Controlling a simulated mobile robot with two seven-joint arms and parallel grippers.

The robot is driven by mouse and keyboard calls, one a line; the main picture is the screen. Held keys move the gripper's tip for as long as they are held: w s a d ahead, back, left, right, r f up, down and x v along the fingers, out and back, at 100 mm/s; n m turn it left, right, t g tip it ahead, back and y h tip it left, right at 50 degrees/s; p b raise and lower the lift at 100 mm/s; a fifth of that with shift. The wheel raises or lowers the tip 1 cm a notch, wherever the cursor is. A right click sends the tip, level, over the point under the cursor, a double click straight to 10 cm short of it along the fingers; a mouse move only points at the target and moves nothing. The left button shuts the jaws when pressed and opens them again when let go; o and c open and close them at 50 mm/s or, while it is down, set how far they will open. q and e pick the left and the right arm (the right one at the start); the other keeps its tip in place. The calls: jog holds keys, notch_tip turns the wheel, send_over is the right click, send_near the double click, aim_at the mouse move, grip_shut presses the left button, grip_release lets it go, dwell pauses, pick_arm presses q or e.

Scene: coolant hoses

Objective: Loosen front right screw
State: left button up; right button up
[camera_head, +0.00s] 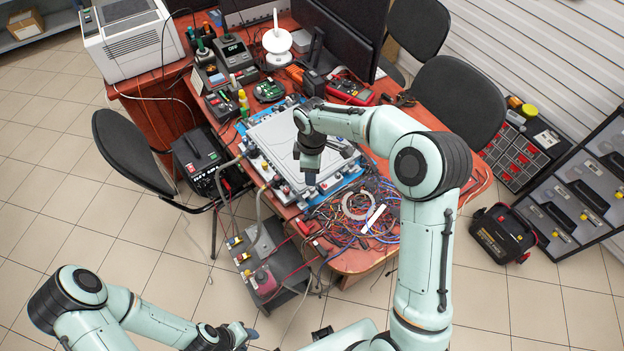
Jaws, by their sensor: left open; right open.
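A flat grey unit (262,140) with connectors along its edges lies on a blue mat (240,127) on the red-brown table (372,262). My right arm reaches over the unit from the right. My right gripper (310,178) is open and points down over the unit's front right part, near its front edge. I cannot tell whether it touches anything. The front right screw cannot be made out; the gripper may cover it. My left gripper (246,334) is open and empty, low in front of the table and well away from the unit.
Tangled coloured wires (345,225) and a white cable ring (358,206) lie right of the unit. A grey cart (268,245) with hoses stands at the table's front. A black chair (130,150) is at the left. Monitors and tools crowd the table's back.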

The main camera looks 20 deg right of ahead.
notch_tip(320, 180, up, 6)
jog(key=shift+f, duration=0.1)
dwell(0.6)
